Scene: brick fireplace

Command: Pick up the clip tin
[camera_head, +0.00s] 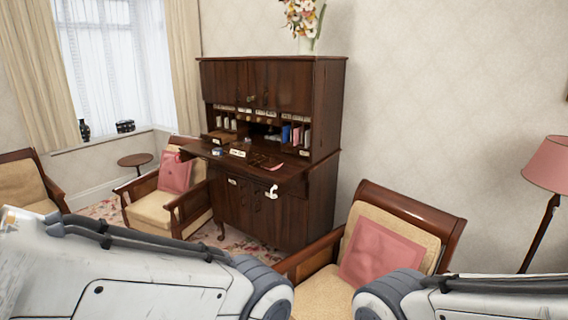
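A dark wooden writing cabinet (325,190) stands against the wall, its desk leaf (255,176) folded out. A small round bluish object (217,151) lies at the left of the leaf and could be the clip tin, but it is too small to tell. A white card or label (237,153), a reddish flat item (273,166) and dark flat items are also on the leaf. Both my arms cross the bottom of the view, well in front of the cabinet. Neither gripper shows.
An armchair with a pink cushion (381,254) stands at the front right, close to my arms. Another armchair (153,209) stands left of the cabinet, near a small round table (135,160). A pink lamp (548,163) is at the right. Patterned carpet shows between the left chair and cabinet.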

